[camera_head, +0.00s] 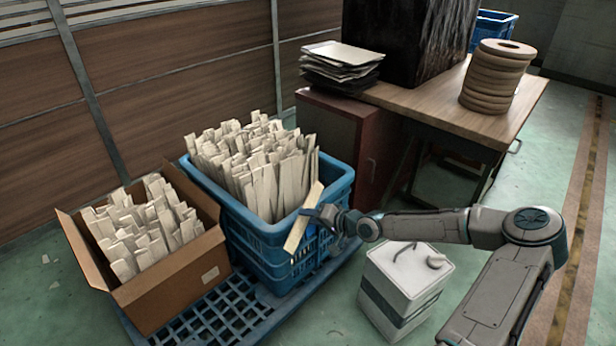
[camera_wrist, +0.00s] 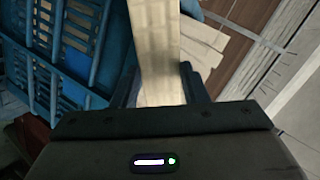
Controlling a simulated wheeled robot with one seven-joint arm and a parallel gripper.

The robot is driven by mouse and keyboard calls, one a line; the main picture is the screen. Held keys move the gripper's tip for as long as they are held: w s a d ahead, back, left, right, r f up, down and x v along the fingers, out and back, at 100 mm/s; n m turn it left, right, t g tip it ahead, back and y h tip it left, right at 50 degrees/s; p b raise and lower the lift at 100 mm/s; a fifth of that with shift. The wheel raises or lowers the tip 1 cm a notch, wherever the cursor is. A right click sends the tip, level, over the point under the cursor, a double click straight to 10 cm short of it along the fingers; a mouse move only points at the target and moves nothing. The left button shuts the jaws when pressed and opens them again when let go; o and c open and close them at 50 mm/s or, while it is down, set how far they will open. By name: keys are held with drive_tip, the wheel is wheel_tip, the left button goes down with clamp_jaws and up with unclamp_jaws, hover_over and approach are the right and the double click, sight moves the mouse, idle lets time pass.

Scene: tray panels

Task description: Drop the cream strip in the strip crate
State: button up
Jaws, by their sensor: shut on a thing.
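My gripper (camera_head: 326,217) is shut on a cream strip (camera_head: 303,217). The strip is tilted, its upper end leaning right, and it is in front of the near right corner of a blue plastic crate (camera_head: 262,229) in the head view. Whether it touches the crate wall I cannot tell. The blue crate is packed with many upright cream strips. In the wrist view the held strip (camera_wrist: 155,50) runs up from between my fingers (camera_wrist: 160,88), with the blue crate's slatted wall (camera_wrist: 75,45) to its left.
A white container (camera_head: 400,285) stands on the floor below my arm. A table (camera_head: 440,105) with a stack of rings (camera_head: 497,80) is behind; open floor lies right.

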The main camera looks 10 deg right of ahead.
drive_tip(key=r+t, duration=0.2)
drive_tip(key=r, duration=0.1)
drive_tip(key=w+r+t, duration=0.1)
drive_tip(key=shift+w+d+r+m+y, duration=0.1)
drive_tip(key=shift+r+m+y, duration=0.3)
drive_tip(key=shift+m+t+y, duration=0.3)
drive_tip(key=shift+t, duration=0.6)
drive_tip(key=r, duration=0.1)
drive_tip(key=d+r, duration=0.1)
drive_tip(key=r, duration=0.3)
drive_tip(key=shift+d+r, duration=0.1)
drive_tip(key=shift+d, duration=0.2)
